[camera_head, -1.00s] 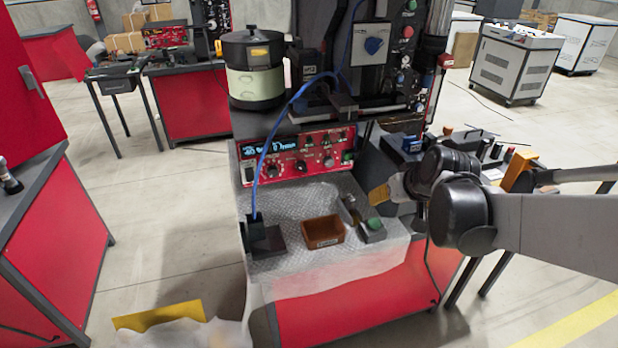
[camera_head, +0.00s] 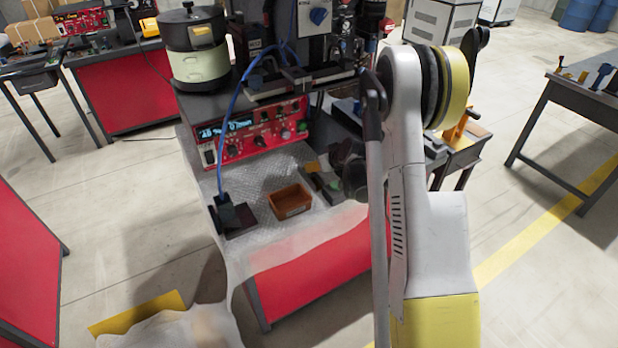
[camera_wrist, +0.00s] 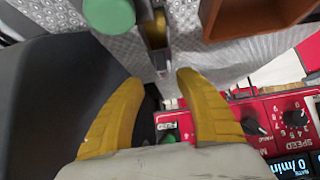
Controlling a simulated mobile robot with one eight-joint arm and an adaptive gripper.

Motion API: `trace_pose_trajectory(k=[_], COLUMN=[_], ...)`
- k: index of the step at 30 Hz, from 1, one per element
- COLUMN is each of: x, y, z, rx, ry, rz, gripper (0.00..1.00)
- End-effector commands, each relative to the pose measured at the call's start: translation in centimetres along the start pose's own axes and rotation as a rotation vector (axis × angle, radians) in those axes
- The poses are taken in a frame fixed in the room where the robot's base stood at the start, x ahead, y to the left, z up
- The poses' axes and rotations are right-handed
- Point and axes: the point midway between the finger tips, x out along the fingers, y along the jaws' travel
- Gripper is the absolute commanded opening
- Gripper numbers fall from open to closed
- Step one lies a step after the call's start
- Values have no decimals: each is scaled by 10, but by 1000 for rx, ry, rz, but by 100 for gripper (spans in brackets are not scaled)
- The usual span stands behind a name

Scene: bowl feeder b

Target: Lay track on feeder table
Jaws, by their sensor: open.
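The feeder table (camera_head: 275,236) has a silver textured top, and it also shows in the wrist view (camera_wrist: 205,62). A narrow metal piece (camera_wrist: 156,35), possibly the track, extends from the top of the wrist view to just beyond my fingertips. I cannot tell for sure that it is the track. My gripper (camera_wrist: 158,82) has its two yellow fingers spread on either side of that piece's near end, with nothing held. In the head view my gripper (camera_head: 313,168) is small and partly hidden by my arm, over the right part of the table.
A brown bin (camera_head: 289,201) sits mid-table, left of my gripper. A green button (camera_wrist: 108,12) is close by. A red control box (camera_head: 255,134) stands behind. A dark block (camera_head: 234,214) with a blue cable is at left. A bowl feeder (camera_head: 194,50) stands at the back.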

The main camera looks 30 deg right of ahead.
Motion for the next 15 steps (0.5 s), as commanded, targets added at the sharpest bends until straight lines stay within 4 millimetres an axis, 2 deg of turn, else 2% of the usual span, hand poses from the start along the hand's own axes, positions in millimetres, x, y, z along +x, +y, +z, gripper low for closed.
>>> trace_pose_trajectory(k=[5, 12, 15], x=[11, 48, 57], y=[-1, -4, -4], z=[1, 4, 3], rx=[-1, -1, 0], ry=[0, 0, 1], rz=[0, 0, 0], gripper=[41, 41, 41])
